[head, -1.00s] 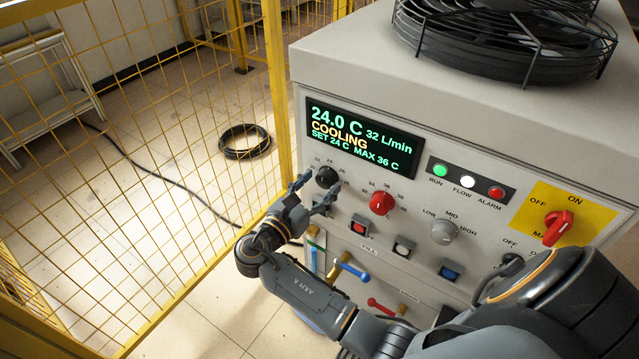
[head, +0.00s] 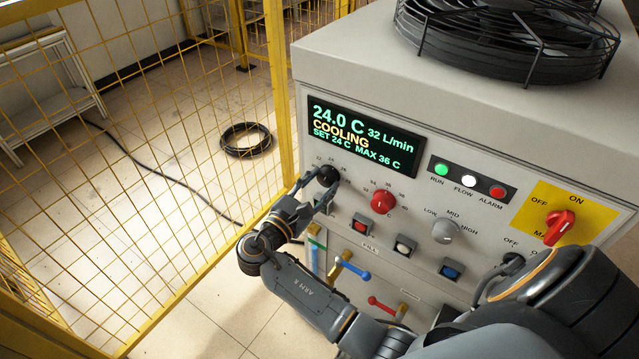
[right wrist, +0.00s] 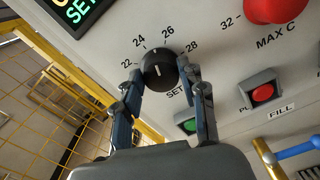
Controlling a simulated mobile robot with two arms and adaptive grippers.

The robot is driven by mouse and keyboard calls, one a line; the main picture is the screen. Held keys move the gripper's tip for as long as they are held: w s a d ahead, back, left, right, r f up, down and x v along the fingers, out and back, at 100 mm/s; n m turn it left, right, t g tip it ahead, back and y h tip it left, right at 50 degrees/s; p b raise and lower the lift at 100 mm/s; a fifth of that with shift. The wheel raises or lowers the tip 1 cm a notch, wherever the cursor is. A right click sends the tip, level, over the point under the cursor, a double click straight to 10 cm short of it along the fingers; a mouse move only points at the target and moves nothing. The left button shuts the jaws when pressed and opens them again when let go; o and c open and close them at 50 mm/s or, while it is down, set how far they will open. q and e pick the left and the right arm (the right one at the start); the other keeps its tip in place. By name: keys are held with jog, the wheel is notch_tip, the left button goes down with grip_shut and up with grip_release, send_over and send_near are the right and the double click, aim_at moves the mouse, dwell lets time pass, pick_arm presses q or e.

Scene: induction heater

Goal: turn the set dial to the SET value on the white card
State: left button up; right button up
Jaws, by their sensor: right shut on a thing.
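The set dial (head: 327,175) is a black round knob on the left of the grey panel, below the display. It also shows in the right wrist view (right wrist: 158,70), with 22, 24, 26 and 28 printed around it. My right gripper (head: 315,184) has its fingers on either side of the knob; in the right wrist view the gripper (right wrist: 160,80) is shut on it. A white line shows on the knob face, but I cannot tell its exact reading. The display (head: 362,137) reads 24.0 C, COOLING, SET 24 C, MAX 36 C. No white card is visible. My left gripper is not in view.
The red max dial (head: 383,201) sits right of the set dial, with a grey knob (head: 445,231) beyond. A red button (head: 361,223) and a blue-handled valve (head: 352,267) are below. A yellow mesh fence (head: 150,180) stands close on the left.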

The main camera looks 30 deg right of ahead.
jog(key=m+b, duration=0.1)
jog(key=m, duration=0.3)
jog(key=shift+s+d+m, duration=0.1)
jog(key=shift+m, duration=0.3)
dwell(0.4)
jog(key=o, duration=1.1)
jog(key=shift+o, duration=0.2)
jog(key=v, duration=0.7)
jog(key=shift+a, duration=0.25)
